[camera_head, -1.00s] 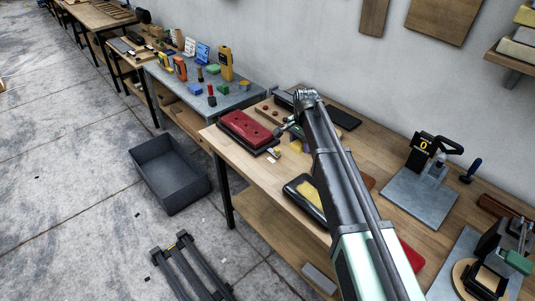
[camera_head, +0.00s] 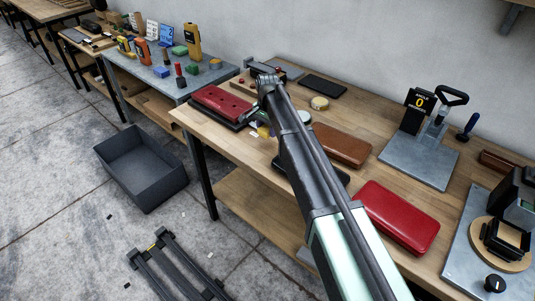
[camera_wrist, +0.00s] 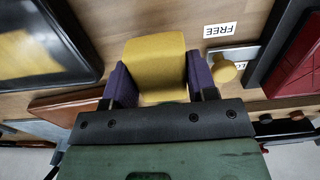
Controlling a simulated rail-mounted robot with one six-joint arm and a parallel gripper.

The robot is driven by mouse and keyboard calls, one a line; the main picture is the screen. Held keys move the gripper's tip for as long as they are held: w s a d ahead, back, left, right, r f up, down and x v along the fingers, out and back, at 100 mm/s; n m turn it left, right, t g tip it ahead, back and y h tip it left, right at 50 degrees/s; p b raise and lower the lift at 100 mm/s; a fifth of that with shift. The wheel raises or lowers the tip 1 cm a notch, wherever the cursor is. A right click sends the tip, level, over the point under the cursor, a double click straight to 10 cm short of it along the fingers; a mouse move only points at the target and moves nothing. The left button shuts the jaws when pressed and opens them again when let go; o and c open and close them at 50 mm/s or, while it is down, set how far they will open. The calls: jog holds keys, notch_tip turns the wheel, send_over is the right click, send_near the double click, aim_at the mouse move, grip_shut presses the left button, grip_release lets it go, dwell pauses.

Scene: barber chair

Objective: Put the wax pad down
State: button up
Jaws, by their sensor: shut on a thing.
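The wax pad, a yellow block (camera_wrist: 157,58), sits between the purple fingers of my gripper (camera_wrist: 155,82) in the wrist view. The gripper is shut on it, and wood tabletop shows beyond. In the head view, my arm hides most of the gripper; a small yellow patch of the pad (camera_head: 262,131) shows beside the red block. Whether the pad touches the table is unclear. A white label reading FREE (camera_wrist: 220,30) lies on the wood right of the pad in the wrist view.
A red block on a dark base (camera_head: 222,103) is close by. A brown case (camera_head: 342,146), a red case (camera_head: 400,216) and a round tin (camera_head: 319,103) share the bench (camera_head: 232,146).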

aim_at(268, 143)
jog(key=shift+f, duration=0.35)
notch_tip(268, 143, down, 4)
jog(key=b, duration=0.4)
jog(key=shift+f, duration=0.25)
jog(key=shift+r, duration=0.35)
jog(key=shift+f, duration=0.3)
jog(key=o, duration=0.8)
jog(key=shift+r, duration=0.1)
jog(key=shift+o, duration=0.2)
notch_tip(268, 143, up, 13)
jog(key=p, duration=1.2)
jog(key=shift+p, duration=0.35)
jog(key=shift+f, duration=0.25)
jog(key=shift+f, duration=0.1)
